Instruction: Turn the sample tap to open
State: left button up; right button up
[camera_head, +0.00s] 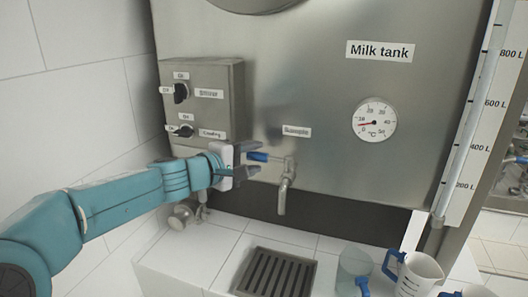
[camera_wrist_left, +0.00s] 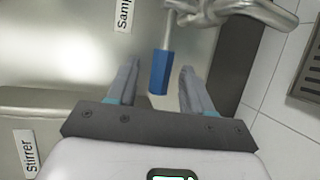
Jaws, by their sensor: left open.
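The sample tap (camera_head: 285,187) is a metal spout on the front of the steel milk tank, below the "Sample" label. Its lever has a blue handle (camera_head: 257,157) that points left in the head view. My left gripper (camera_head: 250,160) is at the handle's free end. In the left wrist view the gripper (camera_wrist_left: 155,92) is open, and the blue handle (camera_wrist_left: 160,72) reaches in between its two fingers, with gaps on both sides. My right gripper is in neither view.
A control box (camera_head: 215,100) with stirrer and cooling knobs is left of the tap. A drain grate (camera_head: 275,272) lies in the tiled ledge below the spout. A clear jug (camera_head: 354,270) and a white jug (camera_head: 418,274) stand right of the grate.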

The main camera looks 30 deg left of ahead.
aim_at(256, 158)
pick_arm(q)
jog(key=x, duration=0.4)
jog(key=shift+d, duration=0.15)
jog(key=shift+w+f, duration=0.15)
jog(key=shift+w, duration=0.1)
jog(key=c, duration=0.4)
grip_shut()
